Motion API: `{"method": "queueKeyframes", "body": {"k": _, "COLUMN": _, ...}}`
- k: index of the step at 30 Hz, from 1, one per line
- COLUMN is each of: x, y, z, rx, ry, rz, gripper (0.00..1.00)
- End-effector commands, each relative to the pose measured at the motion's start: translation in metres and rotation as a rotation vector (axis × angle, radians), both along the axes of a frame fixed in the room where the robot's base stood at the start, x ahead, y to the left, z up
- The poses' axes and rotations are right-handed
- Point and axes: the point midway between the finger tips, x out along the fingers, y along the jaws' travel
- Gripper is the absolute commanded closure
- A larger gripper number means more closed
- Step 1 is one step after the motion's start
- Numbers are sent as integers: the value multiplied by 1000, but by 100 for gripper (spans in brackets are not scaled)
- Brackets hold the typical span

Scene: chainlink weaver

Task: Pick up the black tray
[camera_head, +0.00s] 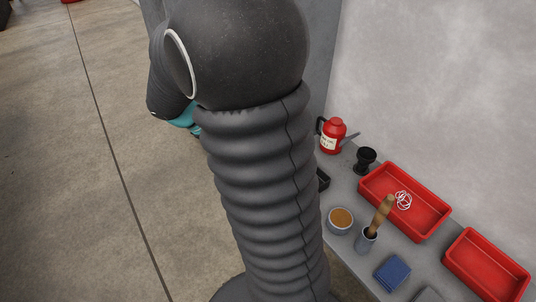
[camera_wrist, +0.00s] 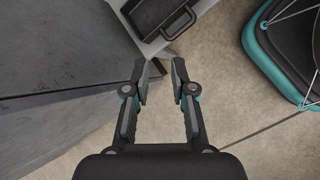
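The black tray (camera_wrist: 152,14) shows at the top of the wrist view, on a grey surface and cut off by the top edge of the picture. In the head view only a dark piece of what looks like the same tray (camera_head: 323,179) shows, since my own column hides the rest. My gripper (camera_wrist: 161,76) is open and empty in the wrist view, with bare floor between and below its fingers. The tray lies beyond the fingertips, apart from them. My gripper is not visible in the head view.
The grey bench (camera_head: 343,187) stands along the wall. It holds a red oil can (camera_head: 332,136), a black cup (camera_head: 365,160), red bins (camera_head: 430,228) (camera_head: 486,266), a bowl (camera_head: 340,220), a wooden-handled brush (camera_head: 380,215) and a blue block (camera_head: 393,272).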

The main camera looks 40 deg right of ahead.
Motion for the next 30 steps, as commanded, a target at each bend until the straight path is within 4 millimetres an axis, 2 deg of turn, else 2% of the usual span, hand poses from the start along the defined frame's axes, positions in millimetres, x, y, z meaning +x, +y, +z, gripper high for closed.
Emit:
{"method": "queueKeyframes", "body": {"k": 1, "x": 9, "y": -11, "z": -24, "rx": -30, "ry": 67, "rz": 32, "gripper": 75}}
{"method": "queueKeyframes", "body": {"k": 3, "x": 22, "y": -25, "z": -44, "rx": -73, "ry": 152, "rz": 82, "gripper": 75}}
{"method": "queueKeyframes", "body": {"k": 9, "x": 51, "y": -59, "z": -99, "rx": -171, "ry": 365, "rz": 212, "gripper": 75}}
{"method": "queueKeyframes", "body": {"k": 12, "x": 61, "y": -71, "z": -119, "rx": -203, "ry": 441, "rz": 258, "gripper": 75}}
{"method": "queueKeyframes", "body": {"k": 15, "x": 67, "y": -78, "z": -131, "rx": -223, "ry": 489, "rz": 289, "gripper": 75}}
{"method": "queueKeyframes", "body": {"k": 20, "x": 69, "y": -87, "z": -141, "rx": -235, "ry": 518, "rz": 307, "gripper": 75}}
{"method": "queueKeyframes", "body": {"k": 30, "x": 53, "y": -135, "z": -170, "rx": -234, "ry": 519, "rz": 306, "gripper": 75}}
